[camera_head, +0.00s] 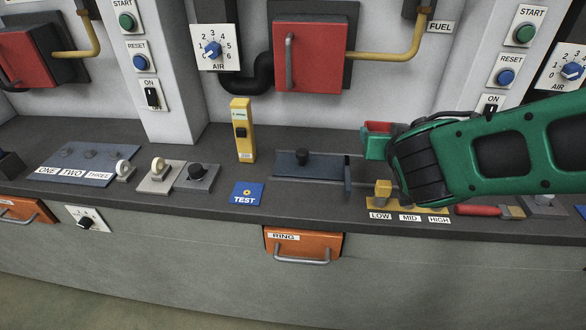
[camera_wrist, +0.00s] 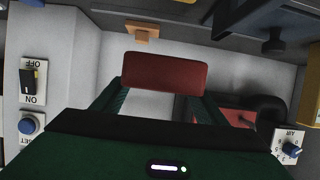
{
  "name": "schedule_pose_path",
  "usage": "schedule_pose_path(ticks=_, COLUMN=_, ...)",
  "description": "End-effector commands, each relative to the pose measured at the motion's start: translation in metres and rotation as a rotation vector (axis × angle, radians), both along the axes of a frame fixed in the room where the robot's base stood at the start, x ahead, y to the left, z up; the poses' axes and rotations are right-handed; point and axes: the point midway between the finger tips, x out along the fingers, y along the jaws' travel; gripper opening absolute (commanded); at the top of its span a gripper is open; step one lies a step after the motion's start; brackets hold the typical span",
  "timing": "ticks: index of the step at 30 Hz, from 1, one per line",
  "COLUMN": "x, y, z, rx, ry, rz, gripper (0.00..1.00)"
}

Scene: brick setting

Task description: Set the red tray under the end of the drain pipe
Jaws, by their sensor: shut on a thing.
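My gripper (camera_head: 376,146) is at the right of the head view, above the back of the dark counter. It is shut on a red block-like thing (camera_wrist: 165,70), seemingly the red tray, which sits between the fingers in the wrist view. In the head view only a small red part (camera_head: 378,127) shows by the green fingers; the arm hides the rest. A thick black pipe (camera_head: 240,86) bends beside the AIR dial at the wall, left of a red wall box. I cannot tell if it is the drain pipe; no other open pipe end shows clearly.
A red wall box (camera_head: 312,58) with a yellow pipe (camera_head: 405,48) is behind. An orange RING drawer (camera_head: 302,246) is below.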

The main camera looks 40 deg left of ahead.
Motion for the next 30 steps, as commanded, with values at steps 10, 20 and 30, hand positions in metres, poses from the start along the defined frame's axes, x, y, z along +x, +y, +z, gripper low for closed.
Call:
schedule_pose_path(ticks=10, x=0.007, y=-0.011, z=-0.002, rx=0.001, ry=-0.002, rz=-0.009, gripper=0.31)
schedule_pose_path(ticks=20, x=0.037, y=-0.062, z=-0.038, rx=-0.001, ry=0.001, rz=-0.014, gripper=0.31)
schedule_pose_path(ticks=30, x=0.061, y=-0.104, z=-0.067, rx=0.001, ry=-0.001, rz=-0.01, gripper=0.31)
